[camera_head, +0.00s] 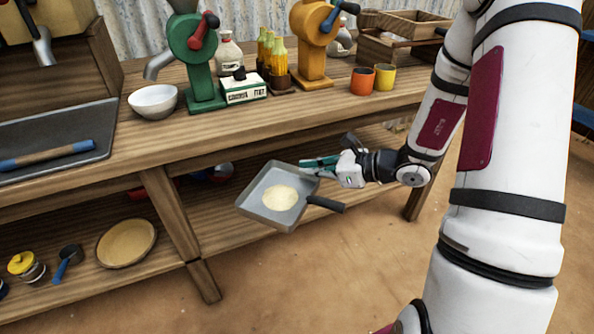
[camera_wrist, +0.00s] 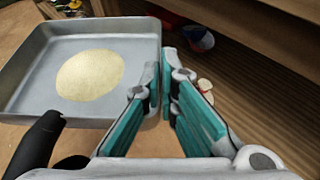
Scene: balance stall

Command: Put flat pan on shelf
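The flat pan (camera_head: 257,201) is a square grey metal tray with a black handle. It hangs in the air, slightly tilted, in front of the lower shelf (camera_head: 237,217) of the wooden stall. A pale yellow round layer (camera_head: 280,198) lies on its bottom; it also shows in the wrist view (camera_wrist: 90,75). My gripper (camera_head: 308,163) has its teal fingers closed on the pan's side wall near the handle. In the wrist view the fingers (camera_wrist: 163,72) meet at the pan's right edge, and the pan (camera_wrist: 30,92) fills the left side. The exact contact is partly hidden by the fingers.
On the lower shelf's left stand a round tan dish (camera_head: 126,243), a blue-handled scoop (camera_head: 68,262) and a yellow-lidded jar (camera_head: 26,266). A wooden post (camera_head: 172,215) divides the shelf. The worktop (camera_head: 300,105) overhangs.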

